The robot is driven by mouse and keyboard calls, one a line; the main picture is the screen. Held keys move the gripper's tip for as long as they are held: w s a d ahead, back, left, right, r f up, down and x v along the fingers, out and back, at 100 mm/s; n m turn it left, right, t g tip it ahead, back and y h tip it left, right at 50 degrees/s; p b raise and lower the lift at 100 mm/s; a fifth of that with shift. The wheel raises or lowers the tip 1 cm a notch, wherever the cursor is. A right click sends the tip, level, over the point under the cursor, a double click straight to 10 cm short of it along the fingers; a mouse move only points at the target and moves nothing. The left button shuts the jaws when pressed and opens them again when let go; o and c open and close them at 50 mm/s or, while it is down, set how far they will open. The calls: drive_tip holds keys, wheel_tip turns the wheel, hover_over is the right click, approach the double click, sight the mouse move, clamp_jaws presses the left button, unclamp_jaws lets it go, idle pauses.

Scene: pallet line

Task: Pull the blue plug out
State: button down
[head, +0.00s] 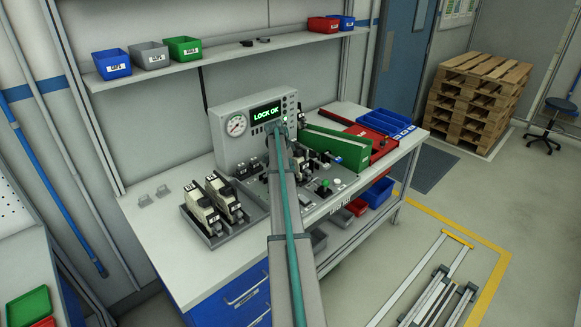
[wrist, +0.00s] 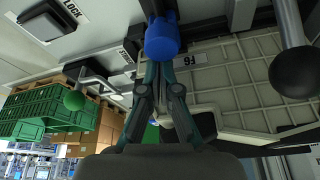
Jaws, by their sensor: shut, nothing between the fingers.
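The blue plug (wrist: 162,40) is at the top middle of the wrist view, a rounded blue piece in front of a dark part. My gripper (wrist: 160,70) is shut and empty, its fingertips right at the lower edge of the plug; whether they touch it I cannot tell. In the head view my arm reaches toward the grey panel box (head: 228,154), whose screen reads "LOCK OK". The arm hides the plug and my fingertips there.
In the head view a green bin (head: 335,146) stands right of the arm and a tray of relay-like units (head: 213,240) left.

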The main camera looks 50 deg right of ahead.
drive_tip(key=a+b, duration=0.2)
drive_tip(key=a, duration=0.1)
drive_tip(key=shift+w+f, duration=0.2)
drive_tip(key=shift+a+r, duration=0.1)
drive_tip(key=shift+a, duration=0.1)
drive_tip(key=shift+w+a+r, duration=0.1)
drive_tip(key=shift+r, duration=0.05)
drive_tip(key=p+v, duration=0.2)
drive_tip(key=v, duration=0.7)
drive_tip(key=shift+r, duration=0.4)
